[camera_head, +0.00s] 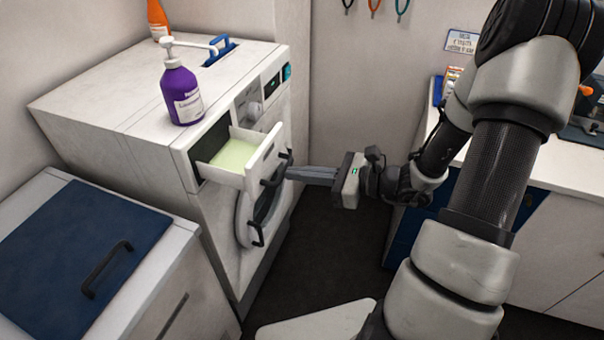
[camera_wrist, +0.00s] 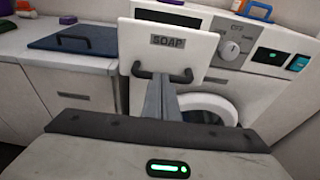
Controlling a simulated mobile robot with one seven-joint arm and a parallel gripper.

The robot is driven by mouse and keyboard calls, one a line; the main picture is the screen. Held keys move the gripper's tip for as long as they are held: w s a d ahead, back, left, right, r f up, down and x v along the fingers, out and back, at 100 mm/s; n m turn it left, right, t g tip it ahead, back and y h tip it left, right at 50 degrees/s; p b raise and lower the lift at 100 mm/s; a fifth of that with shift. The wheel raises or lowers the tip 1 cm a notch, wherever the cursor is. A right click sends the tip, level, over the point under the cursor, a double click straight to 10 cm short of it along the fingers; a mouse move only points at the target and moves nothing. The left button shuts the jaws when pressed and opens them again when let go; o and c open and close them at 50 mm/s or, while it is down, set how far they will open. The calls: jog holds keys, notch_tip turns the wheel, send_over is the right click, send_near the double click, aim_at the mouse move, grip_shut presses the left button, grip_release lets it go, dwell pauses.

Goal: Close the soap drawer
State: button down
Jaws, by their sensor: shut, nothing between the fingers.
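The soap drawer (camera_head: 262,157) sticks out open from the top left of the washing machine (camera_head: 130,115), with pale green contents showing inside. In the wrist view its front (camera_wrist: 166,52) is labelled SOAP and has a dark bar handle below the label. My gripper (camera_head: 290,172) is shut and empty, its fingertips at the drawer's handle. In the wrist view the closed fingers (camera_wrist: 161,85) overlap the middle of the handle; I cannot tell whether they touch it.
A purple pump bottle (camera_head: 181,95) stands on the machine above the drawer, with an orange bottle (camera_head: 157,18) and a blue-handled item behind. A low cabinet with a blue panel (camera_head: 60,245) stands at left, a counter (camera_head: 560,165) at right. Dark floor lies between.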

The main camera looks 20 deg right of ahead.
aim_at(244, 158)
jog(key=r+x, duration=0.1)
jog(key=x, duration=0.3)
jog(key=b+x, duration=0.1)
jog(key=x, duration=0.4)
jog(key=r+x, duration=0.1)
jog(key=x, duration=0.3)
jog(key=shift+w+a+r+b, duration=0.3)
jog(key=shift+w+a+b, duration=0.1)
jog(key=shift+a+r, duration=0.15)
jog(key=shift+r, duration=0.05)
jog(key=shift+w+r, duration=0.1)
